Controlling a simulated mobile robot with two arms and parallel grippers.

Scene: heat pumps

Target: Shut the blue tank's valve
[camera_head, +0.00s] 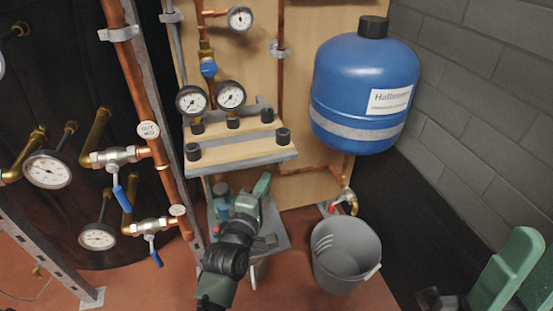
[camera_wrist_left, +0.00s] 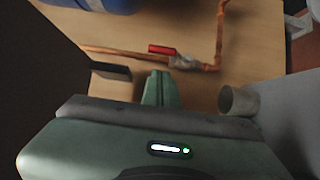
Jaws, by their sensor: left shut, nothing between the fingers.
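The blue tank (camera_head: 365,85) hangs at the upper right, and its edge shows at the top of the left wrist view (camera_wrist_left: 100,4). A copper pipe below it carries a valve (camera_head: 347,203). The left wrist view shows a valve body (camera_wrist_left: 183,62) with a red handle (camera_wrist_left: 162,49) lying along the pipe. My left gripper (camera_head: 264,182) is in front of the lower board, left of the valve in the head view. Its fingers (camera_wrist_left: 160,88) are shut and empty, just short of the red handle in the wrist picture. Contact does not show.
A grey bucket (camera_head: 345,257) stands on the floor below the valve. A shelf (camera_head: 240,155) with black knobs sits above my left gripper. Blue-handled valves (camera_head: 117,190) and gauges are at the left. Green parts of my right arm show at the lower right; its fingertips are unclear.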

